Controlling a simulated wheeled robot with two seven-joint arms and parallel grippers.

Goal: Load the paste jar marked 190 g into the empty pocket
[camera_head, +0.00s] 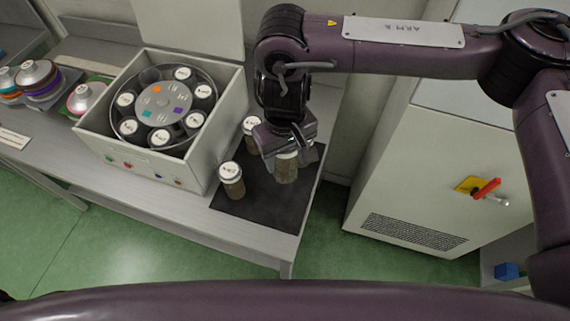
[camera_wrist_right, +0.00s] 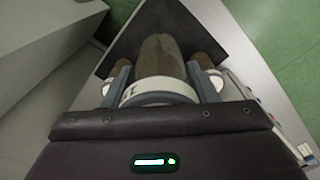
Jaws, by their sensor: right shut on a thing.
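My right gripper (camera_head: 287,154) is shut on a brownish-green jar (camera_head: 286,171) with a pale lid, over the dark mat (camera_head: 262,207). In the right wrist view the held jar (camera_wrist_right: 161,57) sits between both fingers; its lid marking is not readable. I cannot tell whether it touches the mat. Two similar white-lidded jars stand on the mat: a front left jar (camera_head: 232,182) and a back jar (camera_head: 251,128), partly behind the gripper. The round rotor (camera_head: 163,102) in the open box holds several white-lidded jars; a dark pocket (camera_head: 150,76) at its back looks empty. My left gripper is out of view.
The box (camera_head: 202,163) has raised walls around the rotor, left of the mat. Stacked coloured discs (camera_head: 38,78) stand farther left on the bench. A grey cabinet (camera_head: 410,180) with a red-handled switch (camera_head: 484,188) stands to the right, past a gap.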

